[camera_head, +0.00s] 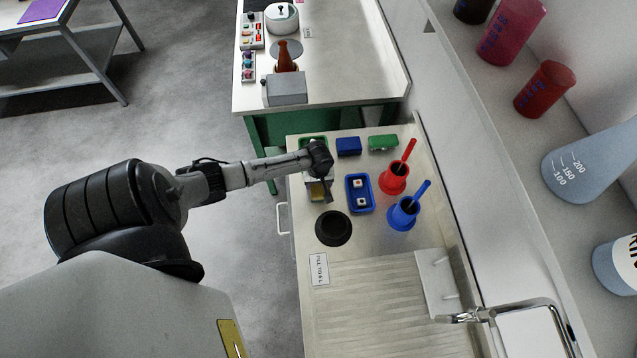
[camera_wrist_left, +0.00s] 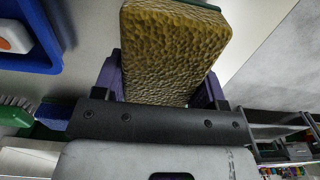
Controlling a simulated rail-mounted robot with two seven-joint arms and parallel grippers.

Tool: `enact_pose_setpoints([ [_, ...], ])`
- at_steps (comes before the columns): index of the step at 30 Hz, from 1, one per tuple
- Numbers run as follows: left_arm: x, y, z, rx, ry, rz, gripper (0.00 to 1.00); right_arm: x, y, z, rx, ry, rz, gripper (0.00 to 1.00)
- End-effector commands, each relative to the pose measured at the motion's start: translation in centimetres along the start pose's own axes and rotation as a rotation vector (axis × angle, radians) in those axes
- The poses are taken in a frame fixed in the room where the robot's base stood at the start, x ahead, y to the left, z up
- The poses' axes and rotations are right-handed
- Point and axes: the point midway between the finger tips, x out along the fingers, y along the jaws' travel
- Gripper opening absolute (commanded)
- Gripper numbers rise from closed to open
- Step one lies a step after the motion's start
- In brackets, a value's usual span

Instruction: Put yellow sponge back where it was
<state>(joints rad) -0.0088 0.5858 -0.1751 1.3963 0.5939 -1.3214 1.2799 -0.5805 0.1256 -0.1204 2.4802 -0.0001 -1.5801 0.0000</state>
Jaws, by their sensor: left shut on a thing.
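The yellow sponge (camera_wrist_left: 168,50) fills the middle of the left wrist view, its rough porous face toward the camera, with a thin green layer at its top edge. My left gripper (camera_wrist_left: 165,90) is shut on it, one finger on each side. In the head view the sponge (camera_head: 317,191) shows small and partly hidden beneath my left gripper (camera_head: 323,180), over the left part of the counter. I cannot tell whether the sponge touches the counter. My right gripper is not in view.
Near the sponge stand a blue tray (camera_head: 350,207) with small white items, a black bowl (camera_head: 333,229), a blue block (camera_head: 348,146) and a green block (camera_head: 383,142). Red (camera_head: 393,180) and blue (camera_head: 402,214) vessels with handles stand right. A ribbed drainboard (camera_head: 365,300) lies in front.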

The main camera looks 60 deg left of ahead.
Motion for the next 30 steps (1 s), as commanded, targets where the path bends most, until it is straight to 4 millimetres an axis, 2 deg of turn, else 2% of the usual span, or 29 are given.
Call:
enact_pose_setpoints([
  [3, 0.70, 0.05, -0.03, 0.000, 0.001, 0.001, 0.43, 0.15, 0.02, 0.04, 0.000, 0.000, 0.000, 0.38],
  [16, 1.09, 0.03, -0.04, -0.002, 0.001, 0.000, 0.43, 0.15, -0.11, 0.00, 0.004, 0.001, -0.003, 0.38],
  [17, 1.07, 0.03, -0.06, -0.001, 0.001, 0.000, 0.67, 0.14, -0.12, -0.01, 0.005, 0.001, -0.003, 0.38],
  [18, 1.05, 0.03, -0.06, -0.001, 0.001, 0.001, 0.71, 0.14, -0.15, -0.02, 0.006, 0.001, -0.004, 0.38],
  [24, 1.05, 0.03, -0.05, -0.001, 0.001, 0.001, 0.90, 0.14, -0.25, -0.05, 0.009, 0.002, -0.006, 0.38],
  [30, 1.03, 0.03, -0.04, -0.001, 0.001, 0.001, 0.90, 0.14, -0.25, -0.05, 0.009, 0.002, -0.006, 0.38],
])
